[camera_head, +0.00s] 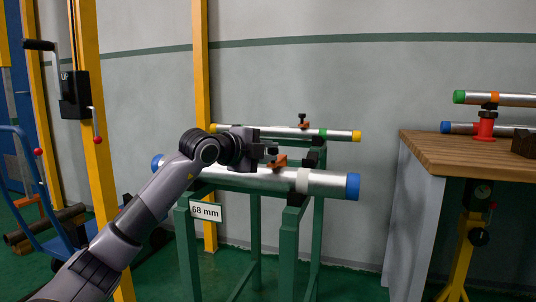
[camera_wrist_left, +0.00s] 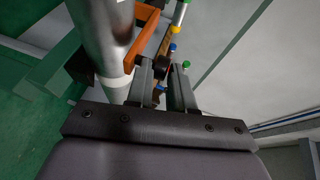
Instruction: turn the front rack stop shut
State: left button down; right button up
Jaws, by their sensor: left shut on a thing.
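The front rack stop (camera_head: 281,161) is an orange bracket over the thick grey pipe (camera_head: 250,178) with blue ends on the green rack's front. My left gripper (camera_head: 270,151) is at the stop, just above the pipe. In the left wrist view the orange stop (camera_wrist_left: 142,40) lies against the pipe (camera_wrist_left: 105,35), and my left gripper (camera_wrist_left: 162,68) has its fingers on either side of a dark knob (camera_wrist_left: 160,69) by the stop. The fingers partly hide the knob, and I cannot tell its angle. My right gripper is not in view.
Behind, a thinner pipe (camera_head: 340,135) with yellow ends carries another orange stop (camera_head: 303,124) with a black handle. A "68 mm" sign (camera_head: 206,211) hangs on the rack (camera_head: 288,250). A wooden-topped bench (camera_head: 470,155) stands at right. A yellow post (camera_head: 201,60) rises behind the rack.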

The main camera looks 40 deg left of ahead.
pick_arm(q)
jog(key=shift+w+d+f, duration=0.1)
jog(key=shift+d+f, duration=0.1)
jog(key=shift+f, duration=0.45)
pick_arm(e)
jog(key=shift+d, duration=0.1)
pick_arm(q)
jog(key=c, duration=1.4)
grip_release()
jog(key=shift+o, duration=0.2)
jog(key=shift+s, duration=0.2)
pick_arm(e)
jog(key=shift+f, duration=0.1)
pick_arm(q)
jog(key=r+b+v, duration=0.1)
jog(key=v, duration=0.6)
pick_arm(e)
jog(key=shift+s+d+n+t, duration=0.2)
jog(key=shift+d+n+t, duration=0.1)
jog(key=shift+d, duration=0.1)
pick_arm(q)
jog(key=shift+a, duration=0.15)
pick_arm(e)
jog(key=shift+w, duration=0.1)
